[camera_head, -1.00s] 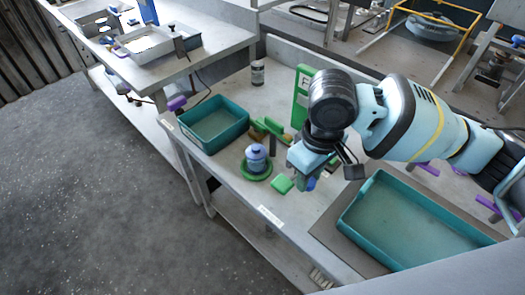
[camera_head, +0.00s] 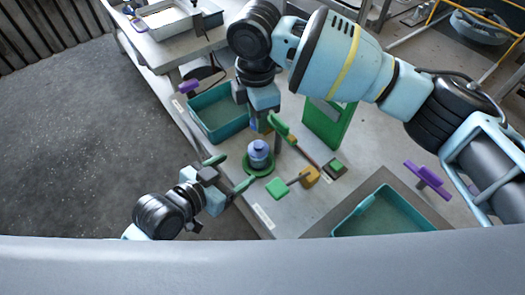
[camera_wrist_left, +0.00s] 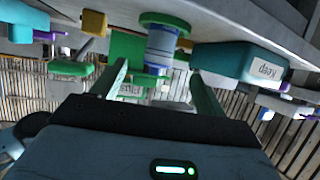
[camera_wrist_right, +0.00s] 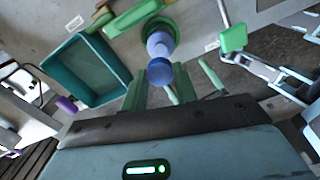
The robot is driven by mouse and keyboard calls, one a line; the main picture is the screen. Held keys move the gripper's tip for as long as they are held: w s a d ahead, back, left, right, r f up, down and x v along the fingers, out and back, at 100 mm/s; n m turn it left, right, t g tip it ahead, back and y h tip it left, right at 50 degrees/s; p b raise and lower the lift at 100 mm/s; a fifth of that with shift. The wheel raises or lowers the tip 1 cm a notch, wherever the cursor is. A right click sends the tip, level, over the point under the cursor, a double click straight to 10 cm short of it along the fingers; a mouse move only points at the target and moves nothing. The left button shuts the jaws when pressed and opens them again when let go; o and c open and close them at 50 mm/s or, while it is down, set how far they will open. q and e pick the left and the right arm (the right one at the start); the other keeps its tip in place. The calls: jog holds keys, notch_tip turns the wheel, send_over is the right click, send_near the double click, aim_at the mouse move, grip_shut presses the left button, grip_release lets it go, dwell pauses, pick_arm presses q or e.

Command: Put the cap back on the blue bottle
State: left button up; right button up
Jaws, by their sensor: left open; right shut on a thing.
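The blue bottle (camera_head: 258,152) stands upright on a round green base (camera_head: 259,166) near the table's front edge. The bottle also shows in the left wrist view (camera_wrist_left: 163,48), ahead and between the finger lines. My left gripper (camera_head: 230,172) is open and empty, left of the bottle and apart from it. My right gripper (camera_head: 262,116) is behind the bottle. In the right wrist view (camera_wrist_right: 158,84) it is shut on a round blue cap (camera_wrist_right: 160,71). The cap overlaps the bottle (camera_wrist_right: 159,42) there; I cannot tell the gap between them.
A teal tray (camera_head: 197,118) labelled "Keep" (camera_wrist_left: 267,71) stands left of the bottle. A green block with a rod (camera_head: 277,188) lies to its right. A green panel (camera_head: 325,125) stands behind. A larger teal tray (camera_head: 346,227) is at front right.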

pick_arm(q)
jog(key=shift+s, duration=0.1)
pick_arm(e)
jog(key=shift+s+a, duration=0.1)
pick_arm(q)
jog(key=x, duration=1.2)
jog(key=c, duration=1.4)
jog(key=shift+c, duration=0.3)
pick_arm(e)
send_over(258, 145)
jog(key=shift+f, duration=2.55)
